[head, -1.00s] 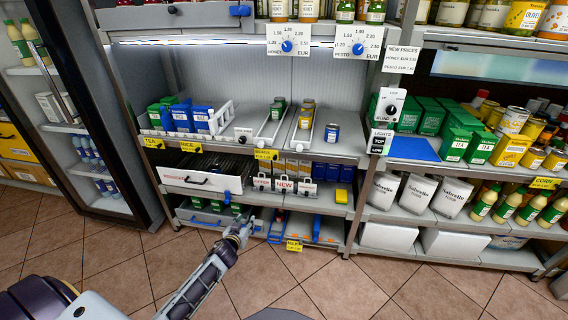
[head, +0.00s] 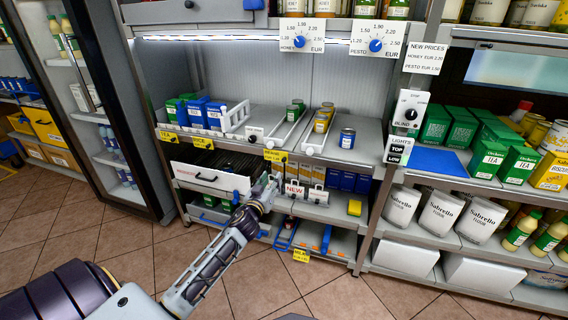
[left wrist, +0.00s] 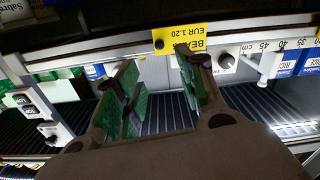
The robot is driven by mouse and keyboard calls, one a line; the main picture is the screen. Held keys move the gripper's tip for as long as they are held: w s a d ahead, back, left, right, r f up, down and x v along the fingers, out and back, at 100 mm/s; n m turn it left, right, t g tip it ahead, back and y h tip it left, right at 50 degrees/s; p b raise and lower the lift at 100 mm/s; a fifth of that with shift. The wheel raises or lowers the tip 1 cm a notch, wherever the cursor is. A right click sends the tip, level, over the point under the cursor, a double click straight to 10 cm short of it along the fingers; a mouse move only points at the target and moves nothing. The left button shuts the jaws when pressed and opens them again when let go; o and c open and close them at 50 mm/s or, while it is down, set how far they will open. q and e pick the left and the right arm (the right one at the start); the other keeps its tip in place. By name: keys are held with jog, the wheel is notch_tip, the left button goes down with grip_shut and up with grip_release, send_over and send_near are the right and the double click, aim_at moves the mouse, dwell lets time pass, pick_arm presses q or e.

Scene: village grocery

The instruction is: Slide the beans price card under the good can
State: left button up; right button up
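The yellow beans price card (head: 275,155) is on the shelf's front edge, below the can lanes. In the left wrist view it shows upside down, reading EUR 1.20 (left wrist: 180,38). My left gripper (head: 268,186) is just below and in front of it. The gripper's fingers (left wrist: 158,72) are apart with nothing between them; one fingertip overlaps the card's edge in the picture, and I cannot tell whether it touches. On the shelf stand green-topped cans (head: 296,108), yellow cans (head: 322,120) and a lone blue can (head: 347,138). I cannot tell which is the good can. My right gripper is out of view.
White lane dividers (head: 291,132) separate the cans. Blue and green boxes (head: 196,112) stand on the left. Below are a white drawer front (head: 208,180), white NEW signs (head: 295,190) and a yellow block (head: 354,207). The shelf around the blue can is clear.

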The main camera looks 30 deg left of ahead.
pick_arm(q)
jog(key=shift+w, duration=0.2)
send_near(283, 161)
jog(key=w, duration=0.1)
jog(key=shift+b+x, duration=1.05)
jog(key=shift+x, duration=2.3)
jog(key=shift+w+a, duration=0.15)
jog(key=shift+w, duration=0.35)
jog(key=shift+w+a, duration=0.1)
jog(key=shift+w, duration=0.2)
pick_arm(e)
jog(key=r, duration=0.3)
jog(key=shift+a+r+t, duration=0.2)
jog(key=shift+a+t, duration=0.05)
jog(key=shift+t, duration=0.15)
pick_arm(q)
jog(key=shift+w+r, duration=0.1)
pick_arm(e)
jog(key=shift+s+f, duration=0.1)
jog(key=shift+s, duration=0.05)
